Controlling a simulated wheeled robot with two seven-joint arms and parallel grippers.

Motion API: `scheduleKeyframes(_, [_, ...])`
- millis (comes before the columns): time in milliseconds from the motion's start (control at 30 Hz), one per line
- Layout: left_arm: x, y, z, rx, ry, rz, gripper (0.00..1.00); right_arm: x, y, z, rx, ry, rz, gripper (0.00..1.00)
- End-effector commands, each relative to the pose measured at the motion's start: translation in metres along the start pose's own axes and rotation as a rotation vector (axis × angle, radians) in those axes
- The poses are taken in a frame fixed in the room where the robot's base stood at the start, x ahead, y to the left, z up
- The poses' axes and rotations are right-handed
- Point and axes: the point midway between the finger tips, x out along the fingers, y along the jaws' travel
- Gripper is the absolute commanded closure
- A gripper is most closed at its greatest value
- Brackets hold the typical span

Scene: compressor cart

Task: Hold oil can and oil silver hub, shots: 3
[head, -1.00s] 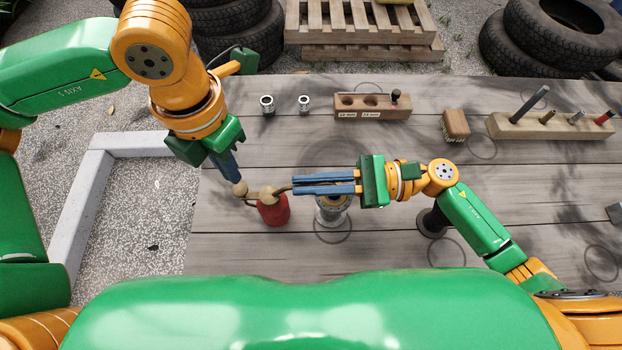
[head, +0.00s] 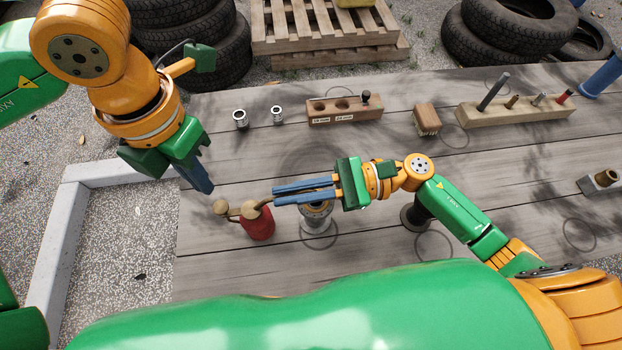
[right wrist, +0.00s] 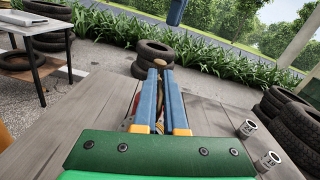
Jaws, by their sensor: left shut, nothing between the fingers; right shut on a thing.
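The red oil can (head: 258,226) with its brass top stands upright left of the silver hub (head: 317,222); I cannot tell whether its base touches the table. My right gripper (head: 277,197) is shut on the can's stem at the top right. Its blue fingers pass over the hub and hide part of it. In the right wrist view these fingers (right wrist: 163,100) hide most of the can. A brass ball (head: 220,207) sits on the can's arm at the left. My left gripper (head: 207,189) is shut and empty, just above and left of that ball, apparently apart from it.
A dark round hub (head: 413,217) stands to the right, by my right arm. Two small metal sockets (head: 240,119), a labelled wooden block (head: 345,115), a brush (head: 427,119) and a peg rack (head: 516,114) line the back. The table's left edge is near the can.

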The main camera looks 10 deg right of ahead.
Motion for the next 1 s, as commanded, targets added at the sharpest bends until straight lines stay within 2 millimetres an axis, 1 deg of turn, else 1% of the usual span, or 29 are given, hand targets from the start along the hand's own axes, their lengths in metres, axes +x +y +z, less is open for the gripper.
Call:
scheduleKeyframes(467, [0.0, 0.0, 0.0, 0.0, 0.0, 0.0, 1.0, 0.0, 0.0, 0.0, 0.0, 0.001, 0.0, 1.0])
scheduleKeyframes(500, [0.0, 0.0, 0.0, 0.0, 0.0, 0.0, 1.0, 0.0, 0.0, 0.0, 0.0, 0.001, 0.0, 0.86])
scheduleKeyframes(567, [0.0, 0.0, 0.0, 0.0, 0.0, 0.0, 1.0, 0.0, 0.0, 0.0, 0.0, 0.001, 0.0, 0.7])
scheduleKeyframes(600, [0.0, 0.0, 0.0, 0.0, 0.0, 0.0, 1.0, 0.0, 0.0, 0.0, 0.0, 0.0, 0.0, 0.59])
scheduleKeyframes(633, [0.0, 0.0, 0.0, 0.0, 0.0, 0.0, 1.0, 0.0, 0.0, 0.0, 0.0, 0.0, 0.0, 0.56])
scheduleKeyframes(900, [0.0, 0.0, 0.0, 0.0, 0.0, 0.0, 1.0, -0.001, 0.0, 0.0, 0.0, 0.001, 0.0, 0.56])
scheduleKeyframes(967, [0.0, 0.0, 0.0, 0.0, 0.0, 0.0, 1.0, -0.007, 0.0, -0.001, 0.001, 0.003, -0.001, 0.56])
scheduleKeyframes(1000, [0.0, 0.0, 0.0, 0.0, 0.0, 0.0, 1.0, -0.014, 0.0, -0.002, 0.003, 0.004, -0.001, 0.56])
